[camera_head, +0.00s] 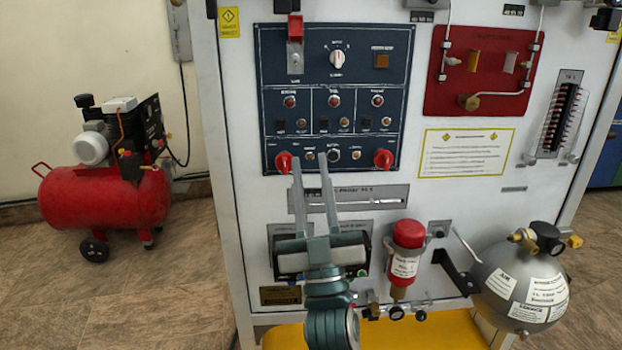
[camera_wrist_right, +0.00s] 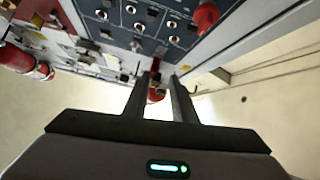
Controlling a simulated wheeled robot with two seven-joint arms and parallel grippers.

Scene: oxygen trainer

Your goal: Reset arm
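In the right wrist view the fingers (camera_wrist_right: 163,82) are also apart, and a red knob shows behind the gap. Two red knobs (camera_head: 284,162) (camera_head: 383,158) sit at the lower corners of the control panel; the left one is close to the fingertips in the picture. I cannot tell whether they touch. My left gripper is in neither view.
A red compressor (camera_head: 105,195) stands on the floor at left. A red-topped cylinder (camera_head: 407,250) and a grey round tank (camera_head: 520,290) are mounted low on the right of the panel. A yellow surface (camera_head: 430,330) lies below. The floor between compressor and panel is clear.

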